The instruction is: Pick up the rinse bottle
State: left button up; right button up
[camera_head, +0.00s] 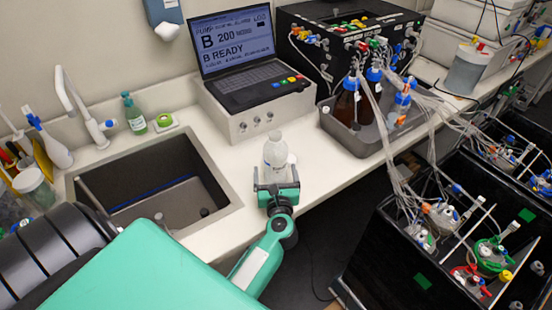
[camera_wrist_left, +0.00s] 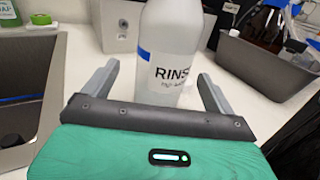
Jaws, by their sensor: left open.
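The rinse bottle (camera_head: 275,152) is a translucent white bottle standing upright on the counter, right of the sink. In the left wrist view the rinse bottle (camera_wrist_left: 168,50) shows a blue band and a label reading "RINS"; its top is cut off. My left gripper (camera_head: 276,172) is open at the bottle, and its fingers (camera_wrist_left: 158,80) show one on each side of the bottle's lower part. A gap is visible between each finger and the bottle. The bottle's base is hidden behind the gripper body. My right gripper is not in view.
A sink (camera_head: 150,195) lies left of the bottle. A laptop (camera_head: 240,60) on a white box (camera_head: 255,115) stands behind it. A grey tray (camera_head: 345,135) with brown bottles is to the right. The counter's front edge runs close by the gripper.

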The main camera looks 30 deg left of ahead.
pick_arm(q)
jog(key=shift+x, duration=3.1)
jog(key=shift+w+d, duration=0.1)
jog(key=shift+d, duration=0.1)
jog(key=shift+c, duration=0.2)
jog(key=c, duration=1.1)
